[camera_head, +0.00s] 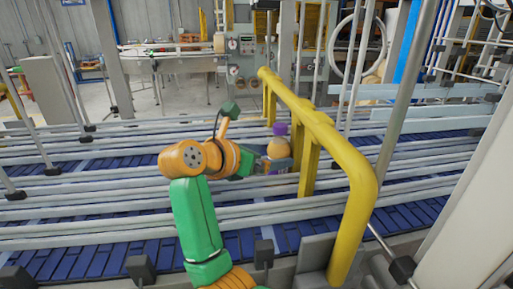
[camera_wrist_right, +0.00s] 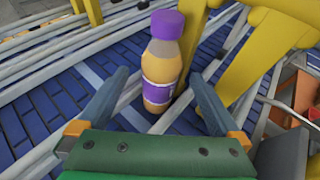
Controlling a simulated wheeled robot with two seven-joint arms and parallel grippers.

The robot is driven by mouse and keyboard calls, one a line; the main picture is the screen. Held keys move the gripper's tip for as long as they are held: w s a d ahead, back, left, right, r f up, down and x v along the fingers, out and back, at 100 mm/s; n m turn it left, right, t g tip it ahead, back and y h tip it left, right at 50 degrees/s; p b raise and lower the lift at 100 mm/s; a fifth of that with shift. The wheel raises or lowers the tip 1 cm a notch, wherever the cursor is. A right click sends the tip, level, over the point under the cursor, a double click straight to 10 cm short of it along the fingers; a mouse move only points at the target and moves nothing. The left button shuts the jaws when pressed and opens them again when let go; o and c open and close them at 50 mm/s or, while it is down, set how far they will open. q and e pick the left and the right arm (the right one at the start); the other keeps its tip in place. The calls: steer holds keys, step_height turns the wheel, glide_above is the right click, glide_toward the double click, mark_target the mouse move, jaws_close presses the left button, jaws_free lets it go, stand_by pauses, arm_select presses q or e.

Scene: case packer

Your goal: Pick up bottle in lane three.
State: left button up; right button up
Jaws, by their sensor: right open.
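An orange bottle (camera_head: 278,148) with a purple cap and purple label stands upright on the blue conveyor, close to the yellow rail's legs. In the right wrist view the bottle (camera_wrist_right: 162,62) shows just beyond and between the fingertips. My right gripper (camera_wrist_right: 155,90) is open, one finger to each side of the bottle's lower part, and nothing is held. In the head view my right gripper (camera_head: 262,166) is at the bottle, and its fingers partly hide the bottle's lower half. My left gripper is not in view.
A yellow guard rail (camera_head: 343,160) rises right beside the bottle, with posts close to it. White lane rails (camera_head: 100,222) run across the blue conveyor (camera_head: 60,262). The belt to the left looks clear of bottles.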

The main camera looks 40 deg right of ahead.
steer(key=shift+x, duration=0.9)
steer(key=shift+c, duration=0.6)
jaws_close()
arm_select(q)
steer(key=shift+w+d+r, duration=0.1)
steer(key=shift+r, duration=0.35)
arm_select(e)
steer(key=shift+a, duration=0.1)
